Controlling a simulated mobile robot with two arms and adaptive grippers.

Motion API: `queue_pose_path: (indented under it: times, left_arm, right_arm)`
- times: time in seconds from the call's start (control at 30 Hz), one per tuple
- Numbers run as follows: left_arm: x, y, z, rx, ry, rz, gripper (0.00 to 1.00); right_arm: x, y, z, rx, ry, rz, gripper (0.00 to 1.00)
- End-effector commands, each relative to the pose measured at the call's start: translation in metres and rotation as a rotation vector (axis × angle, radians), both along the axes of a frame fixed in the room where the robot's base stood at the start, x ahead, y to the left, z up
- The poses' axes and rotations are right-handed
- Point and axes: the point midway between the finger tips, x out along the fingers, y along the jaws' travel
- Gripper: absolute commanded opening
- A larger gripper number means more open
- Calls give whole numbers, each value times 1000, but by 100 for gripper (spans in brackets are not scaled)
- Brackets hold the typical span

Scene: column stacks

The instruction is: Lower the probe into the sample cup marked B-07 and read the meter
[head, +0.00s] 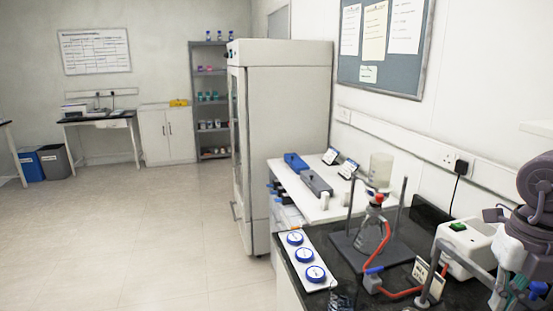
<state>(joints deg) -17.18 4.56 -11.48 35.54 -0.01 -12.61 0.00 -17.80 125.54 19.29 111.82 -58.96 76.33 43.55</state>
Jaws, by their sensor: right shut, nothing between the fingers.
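Three round pieces with blue rims, the nearest one (316,274), sit in a row on a white strip (323,287) at the front left of the dark bench. They may be the sample cups, but no B-07 mark can be read. A white box with a green patch (463,243) stands at the right and may be the meter. I cannot make out the probe. My left gripper is not in view.
A flask with red tubing (370,228) stands on a dark stand base (400,249) between the blue-rimmed pieces and the white box. A small white card (428,279) stands in front of the box. A tall cabinet (288,120) stands behind the bench.

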Motion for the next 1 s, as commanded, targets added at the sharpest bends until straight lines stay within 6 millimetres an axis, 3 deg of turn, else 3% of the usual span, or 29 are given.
queue_pose_path:
  times: [0.6, 1.0]
  left_arm:
    - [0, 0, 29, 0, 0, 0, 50]
    - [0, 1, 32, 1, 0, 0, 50]
  right_arm:
    - [0, 0, 52, -1, 0, 0, 0]
    - [0, 0, 57, 0, 0, 0, 0]
